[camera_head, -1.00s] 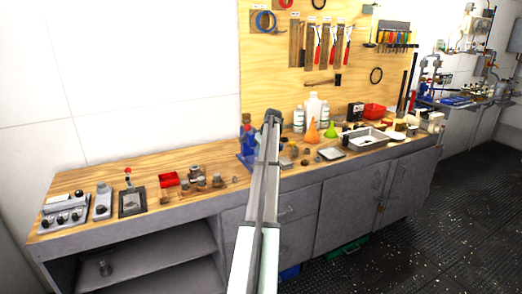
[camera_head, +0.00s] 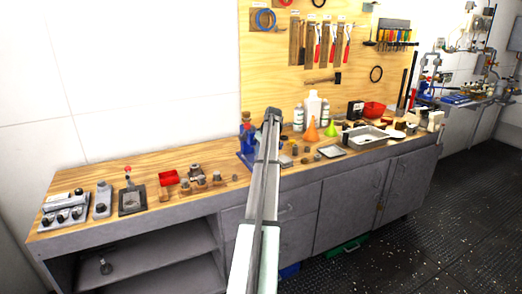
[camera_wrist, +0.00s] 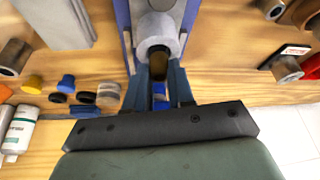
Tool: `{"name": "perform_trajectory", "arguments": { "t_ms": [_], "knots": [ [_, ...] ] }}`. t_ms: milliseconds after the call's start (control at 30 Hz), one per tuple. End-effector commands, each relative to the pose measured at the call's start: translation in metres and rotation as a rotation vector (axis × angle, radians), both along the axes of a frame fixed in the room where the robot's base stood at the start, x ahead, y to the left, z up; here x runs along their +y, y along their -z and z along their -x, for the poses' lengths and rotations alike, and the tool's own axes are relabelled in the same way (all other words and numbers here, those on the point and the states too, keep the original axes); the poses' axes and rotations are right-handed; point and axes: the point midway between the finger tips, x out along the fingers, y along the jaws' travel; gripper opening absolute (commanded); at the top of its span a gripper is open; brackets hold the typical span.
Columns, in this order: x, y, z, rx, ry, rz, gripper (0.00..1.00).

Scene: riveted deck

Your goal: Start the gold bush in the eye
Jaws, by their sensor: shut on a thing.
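In the wrist view my gripper (camera_wrist: 159,88) is shut on a small dark gold bush (camera_wrist: 158,66), held between the fingertips. Directly beyond the bush is a grey round part with an eye (camera_wrist: 160,25), set in a blue frame (camera_wrist: 123,12). The bush overlaps the eye's near edge in this view; I cannot tell whether it touches or has entered. In the head view the blue stand (camera_head: 246,145) shows on the bench just left of my arm. My arm hides the gripper and the bush there.
An orange funnel (camera_head: 311,132), bottles and a metal tray (camera_head: 365,138) stand to the right. A pegboard of tools (camera_head: 285,80) rises behind.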

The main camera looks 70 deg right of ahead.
Motion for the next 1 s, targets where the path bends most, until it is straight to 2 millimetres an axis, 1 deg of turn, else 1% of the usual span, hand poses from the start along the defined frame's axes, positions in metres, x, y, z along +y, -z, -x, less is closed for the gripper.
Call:
{"name": "perform_trajectory", "arguments": {
  "t_ms": [1000],
  "knots": [
    [-0.0001,0.0073,0.0001,0.0,0.0,0.0,0.0]
  ]
}}
